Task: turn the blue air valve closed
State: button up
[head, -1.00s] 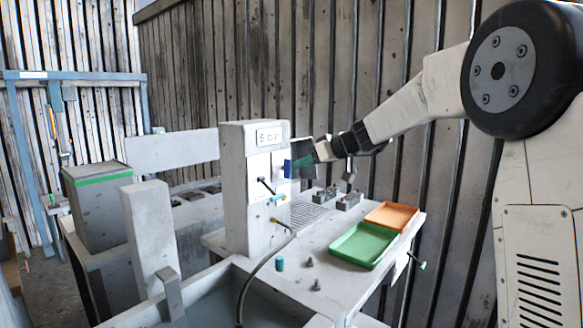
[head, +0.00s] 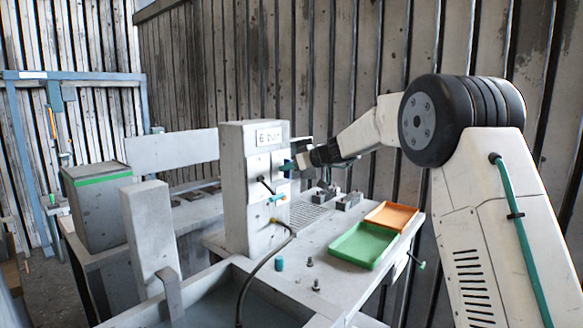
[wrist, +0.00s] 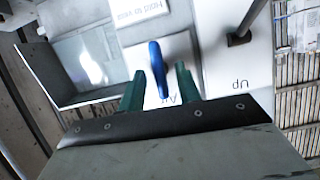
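The blue air valve (wrist: 158,62) is a slim blue handle on a white plate, whose label is partly hidden and starts "Ai". In the wrist view it stands lengthwise between my green fingers, with a gap on each side. My gripper (wrist: 161,78) is open around the handle, not clamped on it. In the head view my gripper (head: 289,167) is at the right side of the grey column (head: 242,210) marked "6 bar". There the valve is mostly hidden, only a bit of blue showing.
A dark lever (wrist: 238,38) sticks out near the "Up" label, right of the valve in the wrist view. A green tray (head: 362,246) and an orange tray (head: 391,215) lie on the bench. A hose (head: 262,262) hangs from the column's front.

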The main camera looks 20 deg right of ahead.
grip_shut()
jog(key=m+y, duration=0.2)
jog(key=m, duration=0.2)
jog(key=m+y, duration=0.2)
jog(key=m, duration=0.2)
jog(key=d+f+m+g+y, duration=0.1)
jog(key=m+y, duration=0.2)
jog(key=m, duration=0.2)
jog(key=shift+w+d+f, duration=0.1)
jog(key=shift+w, duration=0.25)
dwell(0.5)
jog(key=shift+m, duration=0.3)
dwell(0.3)
